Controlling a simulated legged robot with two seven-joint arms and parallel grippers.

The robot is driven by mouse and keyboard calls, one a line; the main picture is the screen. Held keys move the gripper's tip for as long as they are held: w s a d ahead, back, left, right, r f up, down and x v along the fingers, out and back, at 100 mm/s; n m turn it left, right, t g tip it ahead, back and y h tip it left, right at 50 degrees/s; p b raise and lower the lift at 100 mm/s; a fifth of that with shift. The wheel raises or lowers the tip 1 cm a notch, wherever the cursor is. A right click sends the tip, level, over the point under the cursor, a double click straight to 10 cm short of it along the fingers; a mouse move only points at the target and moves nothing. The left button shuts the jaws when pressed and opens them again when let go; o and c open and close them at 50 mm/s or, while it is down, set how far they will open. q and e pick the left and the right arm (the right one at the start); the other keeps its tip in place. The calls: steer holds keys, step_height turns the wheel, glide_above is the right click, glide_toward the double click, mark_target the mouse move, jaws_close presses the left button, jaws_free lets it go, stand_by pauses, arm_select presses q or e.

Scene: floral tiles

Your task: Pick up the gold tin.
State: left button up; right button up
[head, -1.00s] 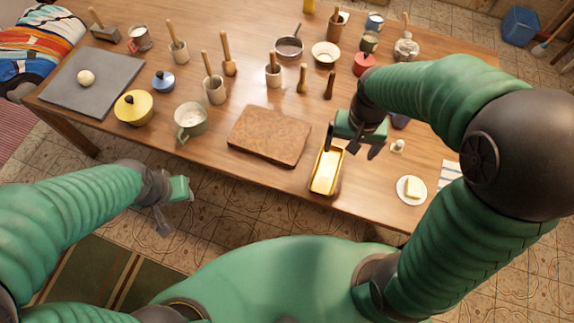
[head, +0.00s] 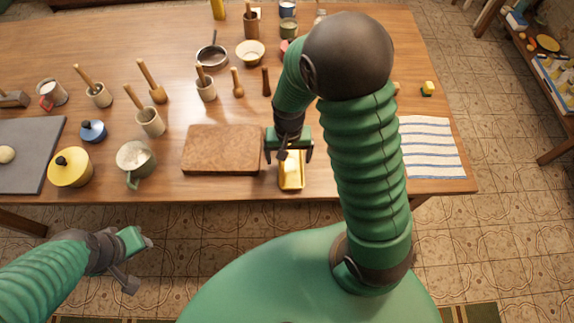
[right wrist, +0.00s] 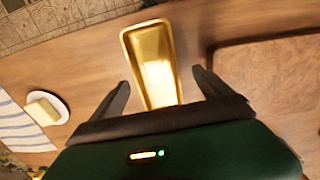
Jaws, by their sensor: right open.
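The gold tin (head: 291,184) is a long, narrow open pan near the front edge of the wooden table, just right of the brown board. In the right wrist view the gold tin (right wrist: 153,60) lies lengthwise ahead, its near end between my fingers. My right gripper (head: 288,155) is open over the tin's far part, one finger on each side. In its wrist view the right gripper (right wrist: 161,82) shows a gap between each finger and the tin. My left gripper (head: 142,265) hangs off the table's front at lower left; its jaw opening is unclear.
The brown board (head: 221,150) lies close left of the tin. A striped cloth (head: 432,148) lies to the right. A white plate (right wrist: 61,98) with butter stands beside the cloth. Mortars, pots and a pan (head: 212,58) crowd the table's left and back.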

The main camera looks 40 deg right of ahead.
mark_target(291, 165)
steer(key=f, duration=0.2)
steer(key=d+f, duration=0.1)
steer(key=f, duration=0.1)
steer(key=shift+w+d, duration=0.2)
steer(key=shift+d, duration=0.15)
steer(key=shift+s+a+r, duration=0.1)
steer(key=shift+a+r, duration=0.1)
steer(key=shift+a, duration=0.2)
steer(key=c, duration=0.5)
steer(key=shift+a, duration=0.25)
steer(key=c, duration=0.5)
steer(key=shift+d, duration=0.2)
steer(key=c, duration=0.4)
arm_select(q)
steer(key=shift+d+f, duration=0.1)
steer(key=shift+d, duration=0.65)
arm_select(e)
steer(key=shift+d, duration=0.2)
steer(key=shift+c, duration=0.9)
